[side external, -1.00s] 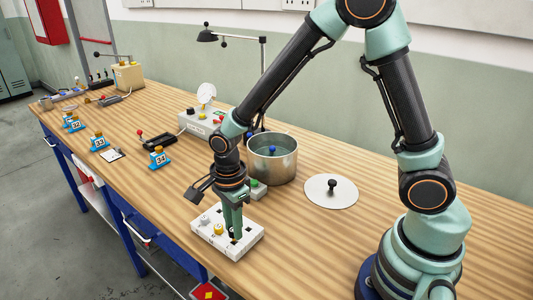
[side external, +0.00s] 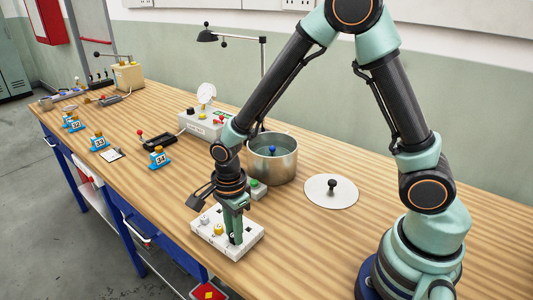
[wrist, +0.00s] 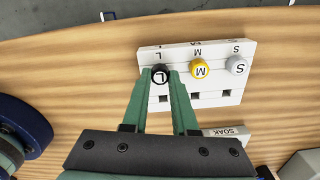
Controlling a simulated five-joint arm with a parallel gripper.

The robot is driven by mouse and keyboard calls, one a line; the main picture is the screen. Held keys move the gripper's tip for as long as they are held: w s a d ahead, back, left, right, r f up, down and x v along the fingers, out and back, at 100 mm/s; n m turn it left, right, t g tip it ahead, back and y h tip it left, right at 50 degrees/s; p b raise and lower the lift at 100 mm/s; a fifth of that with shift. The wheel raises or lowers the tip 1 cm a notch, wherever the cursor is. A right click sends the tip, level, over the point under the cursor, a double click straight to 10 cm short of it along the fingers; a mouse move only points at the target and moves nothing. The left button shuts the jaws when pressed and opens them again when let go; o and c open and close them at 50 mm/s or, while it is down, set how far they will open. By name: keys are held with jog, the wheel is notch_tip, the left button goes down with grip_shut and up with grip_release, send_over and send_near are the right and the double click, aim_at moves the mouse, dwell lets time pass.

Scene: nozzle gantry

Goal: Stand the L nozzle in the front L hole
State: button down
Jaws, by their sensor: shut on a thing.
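The L nozzle (wrist: 160,75), with a black top marked L, is between the fingers of my gripper (wrist: 162,77), which is shut on it. In the side view my gripper (side external: 233,236) points down at the white nozzle block (side external: 246,246), low over its right part. In the wrist view the L nozzle lines up with the yellow M nozzle (wrist: 200,68) and the grey-white S nozzle (wrist: 237,66), in the row beside the block's letter labels. Its foot is hidden, so I cannot tell how deep it sits. A square hole (wrist: 163,98) shows empty on the nearer side of it.
Empty square holes (wrist: 196,96) also show beside M and S. A block marked SOAK (wrist: 228,132) lies close by. A steel pot (side external: 273,162) and a round lid (side external: 331,191) stand behind and right of the gripper. Wood is clear left of the nozzle block.

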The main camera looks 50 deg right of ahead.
jog(key=shift+f, duration=0.35)
jog(key=c, duration=0.6)
grip_release()
jog(key=shift+r, duration=3.55)
